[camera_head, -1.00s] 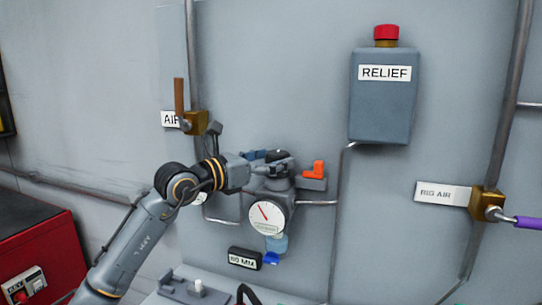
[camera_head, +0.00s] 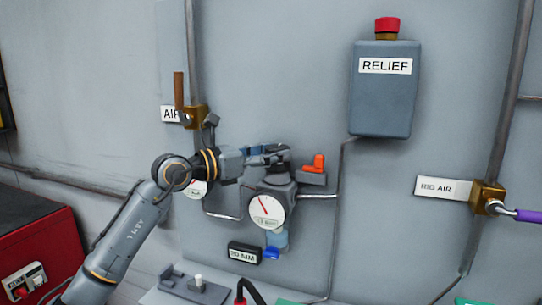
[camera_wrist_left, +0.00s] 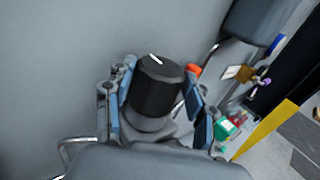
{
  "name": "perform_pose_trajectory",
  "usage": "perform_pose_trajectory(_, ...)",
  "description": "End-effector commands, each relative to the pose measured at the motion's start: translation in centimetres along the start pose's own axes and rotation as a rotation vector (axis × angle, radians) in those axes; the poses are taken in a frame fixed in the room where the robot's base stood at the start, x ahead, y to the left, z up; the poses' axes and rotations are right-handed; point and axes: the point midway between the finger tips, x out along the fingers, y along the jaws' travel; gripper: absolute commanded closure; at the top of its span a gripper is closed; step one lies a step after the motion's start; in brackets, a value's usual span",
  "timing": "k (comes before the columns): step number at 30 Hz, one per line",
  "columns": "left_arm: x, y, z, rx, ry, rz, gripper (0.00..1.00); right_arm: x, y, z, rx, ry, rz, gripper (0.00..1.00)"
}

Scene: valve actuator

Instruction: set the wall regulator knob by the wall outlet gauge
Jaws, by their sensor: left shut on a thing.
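The wall regulator's dark knob (camera_wrist_left: 156,84), with a white mark on its top, sits between the two fingers of my left gripper (camera_wrist_left: 152,95) in the left wrist view. The fingers are shut on it. In the head view my left gripper (camera_head: 270,155) reaches in from the left over the top of the regulator (camera_head: 273,186) and hides most of the knob. The round white outlet gauge (camera_head: 266,211) is on the regulator's front. Its red needle points up and left; its numbers are too small to read. My right gripper is not in view.
An orange-handled valve (camera_head: 317,165) is just right of the regulator. A second gauge (camera_head: 196,188) is partly behind my arm. The RELIEF box (camera_head: 383,90) hangs above right. A brown-handled AIR valve (camera_head: 195,117) is above left.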

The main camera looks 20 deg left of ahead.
Motion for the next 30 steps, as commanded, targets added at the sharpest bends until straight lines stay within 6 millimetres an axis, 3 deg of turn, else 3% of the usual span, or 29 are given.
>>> perform_pose_trajectory(18,0.15,0.75,0.06,-0.003,0.000,-0.338,0.77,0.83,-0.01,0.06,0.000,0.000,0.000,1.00)
perform_pose_trajectory(30,0.15,0.80,-0.07,0.000,0.002,-0.404,0.77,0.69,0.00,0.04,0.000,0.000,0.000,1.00)
